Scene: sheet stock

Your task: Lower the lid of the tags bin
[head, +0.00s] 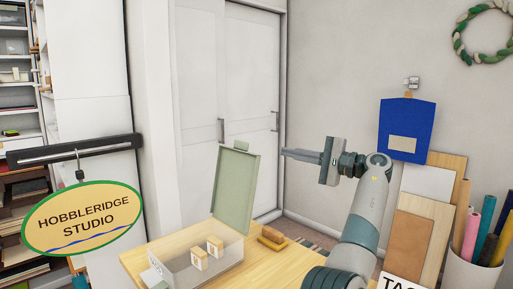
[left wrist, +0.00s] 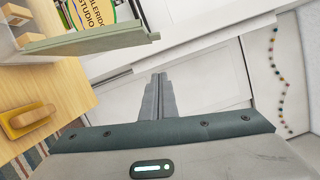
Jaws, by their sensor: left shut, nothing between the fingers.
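The bin (head: 222,262) is a clear-walled box on the wooden table, with two small pale tagged blocks (head: 207,252) inside. Its green lid (head: 235,190) stands open, nearly upright, at the bin's right end. My left gripper (head: 285,153) is shut and empty, to the right of the lid's upper part and apart from it, fingers pointing left. In the left wrist view the lid (left wrist: 90,39) shows nearly edge-on, left of the shut fingers (left wrist: 158,80). My right gripper is not in view.
A wooden-backed block (head: 271,238) lies on the table (head: 135,258) right of the bin; it also shows in the left wrist view (left wrist: 28,120). A hanging oval studio sign (head: 83,218) is at left. Boards (head: 412,235) and a tub of rolls (head: 470,270) stand at right.

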